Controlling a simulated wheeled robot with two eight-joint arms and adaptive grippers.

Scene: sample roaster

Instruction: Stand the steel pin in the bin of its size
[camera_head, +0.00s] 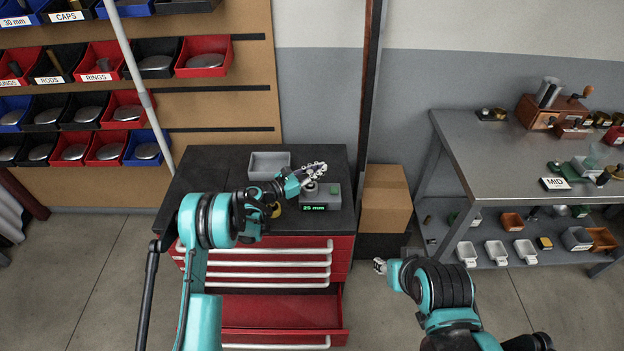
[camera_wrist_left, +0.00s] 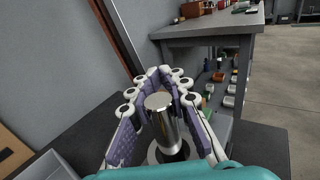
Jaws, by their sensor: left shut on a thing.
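The steel pin (camera_wrist_left: 160,118) is a shiny upright cylinder between the fingers of my left gripper (camera_wrist_left: 162,100) in the left wrist view. The fingers are shut on it, and its flat top shows. Its lower end is over a round plate; I cannot tell whether it touches. In the head view my left gripper (camera_head: 314,171) is above the grey measuring device (camera_head: 330,195), whose green display reads 25 mm. My right gripper (camera_head: 380,266) is out in front of the cabinet, its fingers too small to read.
An empty-looking grey tray (camera_head: 268,154) lies on the black cabinet top (camera_head: 205,180). A red drawer (camera_head: 275,313) is open below. A cardboard box (camera_head: 386,200) stands right of the cabinet. A steel bench (camera_head: 480,150) with roasting items is at right.

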